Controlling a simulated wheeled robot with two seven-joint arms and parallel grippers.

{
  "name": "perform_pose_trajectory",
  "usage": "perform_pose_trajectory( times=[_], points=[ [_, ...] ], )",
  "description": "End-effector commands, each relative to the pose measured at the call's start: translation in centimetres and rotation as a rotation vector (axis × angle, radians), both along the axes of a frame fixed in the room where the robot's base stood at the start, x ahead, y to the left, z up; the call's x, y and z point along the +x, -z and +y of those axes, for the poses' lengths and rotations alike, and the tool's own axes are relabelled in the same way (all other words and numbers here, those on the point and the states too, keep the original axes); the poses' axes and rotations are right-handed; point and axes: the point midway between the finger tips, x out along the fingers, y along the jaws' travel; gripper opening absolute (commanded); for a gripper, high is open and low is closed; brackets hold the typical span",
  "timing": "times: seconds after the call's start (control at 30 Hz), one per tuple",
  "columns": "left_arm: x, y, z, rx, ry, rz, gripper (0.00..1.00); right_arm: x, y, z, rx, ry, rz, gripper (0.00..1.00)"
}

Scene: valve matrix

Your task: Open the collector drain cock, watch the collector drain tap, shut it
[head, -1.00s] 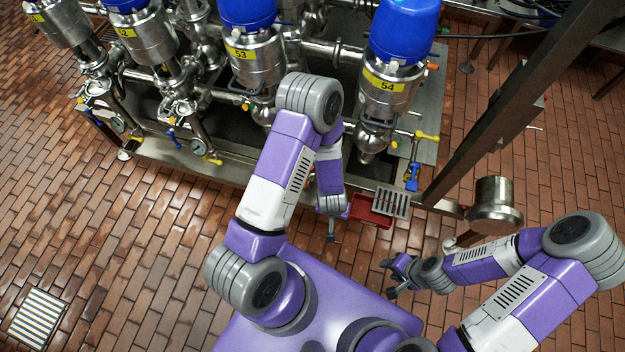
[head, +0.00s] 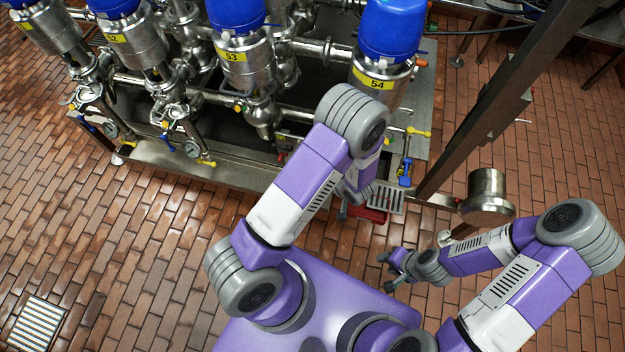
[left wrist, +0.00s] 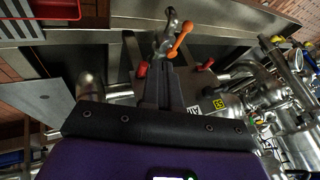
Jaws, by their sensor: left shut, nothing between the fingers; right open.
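In the left wrist view a small metal cock (left wrist: 166,41) with an orange lever (left wrist: 180,40) stands just beyond my left fingertips; I take it to be the collector drain cock. My left gripper (left wrist: 162,70) is shut and empty, its tips close below the lever; whether they touch it I cannot tell. In the head view my left arm hides this cock and most of the left gripper. My right gripper (head: 392,270) is open and empty, low over the floor, apart from the valves. I cannot make out any flow from the cock.
A red tray (head: 371,216) with a metal grate (head: 385,199) lies by the skid's front edge; the tray also shows in the left wrist view (left wrist: 55,10). A blue-handled valve (head: 405,172) stands near valve 54 (head: 378,85).

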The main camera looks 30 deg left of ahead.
Motion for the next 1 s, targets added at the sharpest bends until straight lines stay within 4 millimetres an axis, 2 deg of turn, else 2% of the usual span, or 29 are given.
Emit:
perform_pose_trajectory(
  times=[0.17,0.53,0.73,1.0],
  points=[
    [0.5,2.3,1.2,0.000,-0.003,0.002,0.00,0.0,1.4,0.0,0.000,0.000,0.000,0.43],
    [2.3,8.9,5.1,0.000,-0.002,0.002,0.00,0.0,4.8,0.0,0.000,0.000,0.000,0.43],
    [1.6,8.9,7.9,-0.001,-0.004,0.000,0.00,0.0,5.7,0.0,0.000,0.000,0.000,0.43],
    [1.4,8.9,8.7,-0.001,-0.001,0.000,0.00,0.0,5.9,0.0,0.000,0.000,0.000,0.43]
  ],
)
